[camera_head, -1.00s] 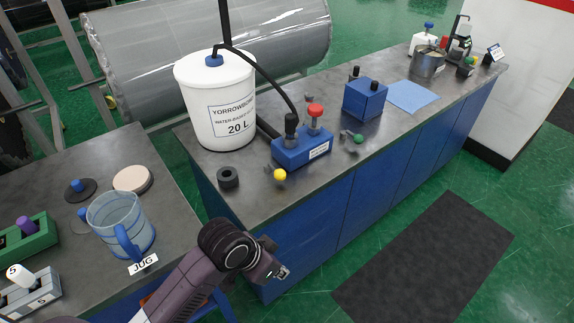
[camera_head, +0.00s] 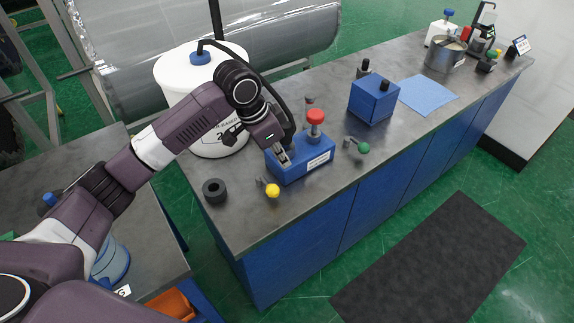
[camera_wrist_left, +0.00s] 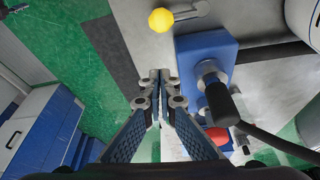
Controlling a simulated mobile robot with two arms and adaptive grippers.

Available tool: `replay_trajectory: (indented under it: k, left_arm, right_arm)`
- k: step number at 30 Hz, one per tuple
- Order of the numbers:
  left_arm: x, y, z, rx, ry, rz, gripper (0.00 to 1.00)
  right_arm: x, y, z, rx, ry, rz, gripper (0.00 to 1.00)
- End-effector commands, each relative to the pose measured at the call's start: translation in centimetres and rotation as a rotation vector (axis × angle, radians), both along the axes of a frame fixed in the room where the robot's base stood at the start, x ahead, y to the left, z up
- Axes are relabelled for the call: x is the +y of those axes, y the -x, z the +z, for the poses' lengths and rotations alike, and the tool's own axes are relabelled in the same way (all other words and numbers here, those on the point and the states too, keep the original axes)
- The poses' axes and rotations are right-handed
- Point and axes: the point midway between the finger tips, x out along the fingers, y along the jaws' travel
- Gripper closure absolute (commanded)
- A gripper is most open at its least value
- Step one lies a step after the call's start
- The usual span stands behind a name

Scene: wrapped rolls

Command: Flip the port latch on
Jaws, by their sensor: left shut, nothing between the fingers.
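A blue valve block (camera_head: 306,161) stands on the counter with a red knob (camera_head: 316,117) on top. At its left end is a short lever with a yellow ball (camera_head: 272,190); at its right is a lever with a green ball (camera_head: 363,148). No label shows which is the port latch. My left gripper (camera_head: 284,160) is shut and empty, over the block's left end. In the left wrist view the closed fingertips (camera_wrist_left: 160,92) are beside the block (camera_wrist_left: 207,58), with the yellow ball (camera_wrist_left: 161,20) beyond them. My right gripper is not in view.
A white drum (camera_head: 222,140) stands behind the block, partly hidden by my arm, with a black hose running to the block. A black ring (camera_head: 214,191) lies to the left. A blue box (camera_head: 373,99) and blue cloth (camera_head: 428,95) are to the right.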

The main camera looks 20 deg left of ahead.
Motion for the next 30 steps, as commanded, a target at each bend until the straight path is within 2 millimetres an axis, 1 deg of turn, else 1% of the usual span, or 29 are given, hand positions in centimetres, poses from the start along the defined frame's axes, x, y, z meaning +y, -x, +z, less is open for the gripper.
replay_trajectory:
  k: [3, 5, 8, 13, 15, 17, 20, 24, 26, 30]
  left_arm:
    - [0.4, -0.3, 0.5, 0.000, -0.002, 0.003, 1.00]
    - [0.4, -0.3, 0.6, 0.001, -0.002, 0.002, 1.00]
    - [0.4, -0.3, 0.5, 0.001, -0.002, 0.002, 1.00]
    - [0.3, -0.3, 0.5, 0.001, -0.001, 0.002, 1.00]
    - [0.3, -0.4, 0.3, 0.001, -0.001, 0.003, 1.00]
    - [0.2, -0.5, -0.2, 0.004, -0.001, 0.003, 1.00]
    - [-0.2, -0.7, -1.3, 0.004, 0.000, 0.003, 1.00]
    - [-0.9, -1.3, -4.0, 0.006, -0.001, 0.003, 1.00]
    - [-1.3, -1.6, -5.2, 0.006, 0.000, 0.004, 1.00]
    - [-2.0, -2.3, -8.0, 0.005, -0.001, 0.004, 1.00]
  right_arm:
    - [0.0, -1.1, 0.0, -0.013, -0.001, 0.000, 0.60]
    - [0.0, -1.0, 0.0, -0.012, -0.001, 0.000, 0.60]
    - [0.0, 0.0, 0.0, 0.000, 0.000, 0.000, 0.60]
    - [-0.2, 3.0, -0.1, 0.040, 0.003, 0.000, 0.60]
    - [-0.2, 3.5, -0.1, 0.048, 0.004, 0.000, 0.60]
    - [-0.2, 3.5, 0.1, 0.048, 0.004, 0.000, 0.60]
    - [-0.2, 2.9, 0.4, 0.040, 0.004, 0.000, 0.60]
    - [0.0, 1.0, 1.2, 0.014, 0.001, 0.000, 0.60]
    - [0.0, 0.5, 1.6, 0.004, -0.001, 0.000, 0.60]
    - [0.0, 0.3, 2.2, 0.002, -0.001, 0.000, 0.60]
